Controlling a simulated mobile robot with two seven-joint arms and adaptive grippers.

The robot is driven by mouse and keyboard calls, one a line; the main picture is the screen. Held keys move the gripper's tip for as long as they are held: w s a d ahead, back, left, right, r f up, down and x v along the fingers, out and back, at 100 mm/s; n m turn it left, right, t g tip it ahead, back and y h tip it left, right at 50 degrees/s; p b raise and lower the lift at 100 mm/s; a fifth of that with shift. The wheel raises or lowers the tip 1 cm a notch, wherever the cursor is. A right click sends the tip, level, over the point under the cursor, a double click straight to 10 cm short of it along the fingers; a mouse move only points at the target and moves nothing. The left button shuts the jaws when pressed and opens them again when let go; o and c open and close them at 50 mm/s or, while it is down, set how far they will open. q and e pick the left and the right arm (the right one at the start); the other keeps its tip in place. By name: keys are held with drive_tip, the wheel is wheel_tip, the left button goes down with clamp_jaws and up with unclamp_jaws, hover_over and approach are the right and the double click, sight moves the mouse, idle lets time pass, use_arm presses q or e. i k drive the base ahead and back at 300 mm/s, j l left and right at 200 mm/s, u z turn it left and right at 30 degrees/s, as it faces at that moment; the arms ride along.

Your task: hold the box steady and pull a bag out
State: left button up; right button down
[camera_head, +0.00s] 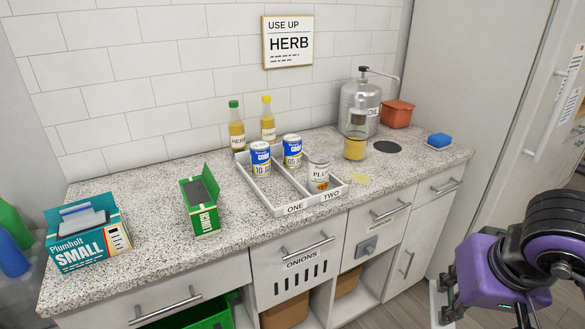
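A teal box (90,240) marked "Plumholt SMALL" stands at the left end of the counter. Its top is open and pale grey bags (82,217) stick up out of it. A green box (202,208) marked "LUNCH" stands to its right, with its lid flap up and a dark grey content (198,189) showing at the top. My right gripper (440,302) is at the lower right, in front of the cabinets and far from both boxes. Its fingers are seen edge-on, so I cannot tell whether they are open. My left gripper is out of view.
A white divided tray (264,195) marked "ONE" and "TWO" holds several cans. Two bottles (236,128) stand behind it. An oil dispenser (359,103), a glass jar (355,142), an orange tub (397,113) and a blue sponge (439,140) are at the right. Counter between the boxes is clear.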

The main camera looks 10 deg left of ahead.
sight(200, 194)
drive_tip(key=l+u, duration=0.1)
drive_tip(key=u, duration=0.3)
drive_tip(key=i+l+u, duration=0.1)
drive_tip(key=u, duration=0.3)
drive_tip(key=l+u, duration=0.2)
drive_tip(key=u, duration=0.2)
drive_tip(key=l+u, duration=0.3)
drive_tip(key=l, duration=0.15)
drive_tip(key=l+u, duration=0.25)
drive_tip(key=l, duration=0.2)
drive_tip(key=k+l+u, duration=0.2)
drive_tip(key=l, duration=0.75)
drive_tip(key=i, duration=0.1)
